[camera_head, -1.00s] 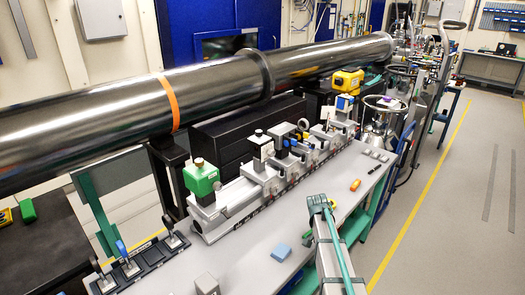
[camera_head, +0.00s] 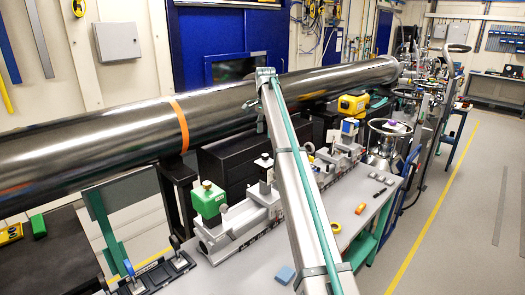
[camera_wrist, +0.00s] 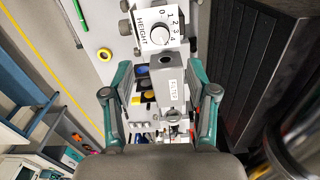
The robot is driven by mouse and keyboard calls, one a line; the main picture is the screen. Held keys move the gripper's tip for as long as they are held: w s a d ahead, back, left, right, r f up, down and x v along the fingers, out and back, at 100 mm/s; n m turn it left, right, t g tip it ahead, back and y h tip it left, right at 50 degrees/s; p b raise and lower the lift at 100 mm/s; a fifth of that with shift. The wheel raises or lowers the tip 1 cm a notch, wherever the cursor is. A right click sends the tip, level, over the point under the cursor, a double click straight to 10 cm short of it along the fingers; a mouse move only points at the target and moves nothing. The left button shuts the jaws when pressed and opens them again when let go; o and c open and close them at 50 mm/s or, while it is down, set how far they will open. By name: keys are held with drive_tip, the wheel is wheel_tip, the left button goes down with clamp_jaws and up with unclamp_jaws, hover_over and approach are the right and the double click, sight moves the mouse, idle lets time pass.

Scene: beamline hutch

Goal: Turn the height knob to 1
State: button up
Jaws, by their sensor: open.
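A silver block (camera_wrist: 167,75) with a dark hole shows between the fingers. In the head view my raised arm hides part of the bench row, and I cannot make out the knob there.
A rail of optical units carries a green-topped unit (camera_head: 208,199) on the grey bench. A long steel tube (camera_head: 90,145) runs behind it. A black cabinet (camera_wrist: 262,70) stands close at right in the wrist view.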

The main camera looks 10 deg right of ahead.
sight(265, 155)
wheel_tip(265, 155, down, 11)
drive_tip(key=p, duration=0.4)
drive_tip(key=shift+r, duration=0.1)
clamp_jaws()
